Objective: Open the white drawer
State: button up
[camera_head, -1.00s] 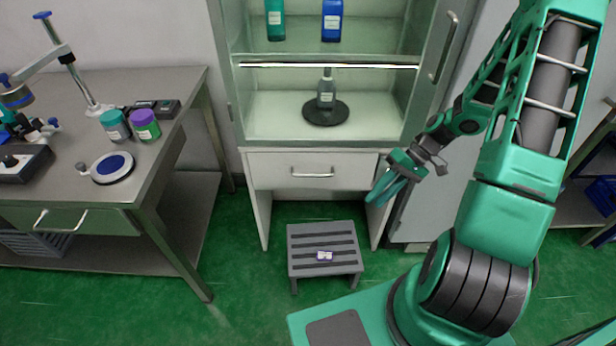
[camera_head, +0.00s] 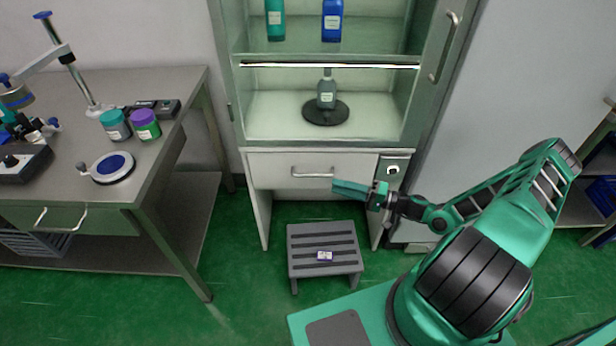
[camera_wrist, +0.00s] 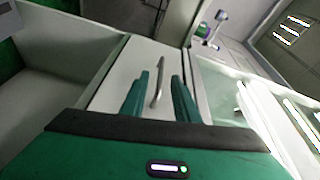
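The white drawer (camera_head: 273,170) sits under the glass cabinet and looks shut, its front level with the frame. Its metal bar handle (camera_head: 313,172) runs across the middle of the front. My gripper (camera_head: 338,187) is just right of the handle and a little below it, pointing left. In the wrist view the drawer front (camera_wrist: 118,72) fills the middle. The handle (camera_wrist: 158,82) shows there between my two green fingers (camera_wrist: 160,85), beyond their tips or near them; I cannot tell the exact depth. The fingers are apart, with nothing held.
The cabinet (camera_head: 330,104) above holds several bottles. A workbench (camera_head: 181,125) stands at the left. Green floor is free around the stool.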

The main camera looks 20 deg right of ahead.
aim_at(312, 175)
jog(key=shift+m+t, duration=0.4)
jog(key=shift+t, duration=0.3)
jog(key=x, duration=0.7)
jog(key=w+x, duration=0.1)
jog(key=x, duration=0.3)
jog(key=shift+d+f, duration=0.15)
jog(key=shift+d, duration=0.2)
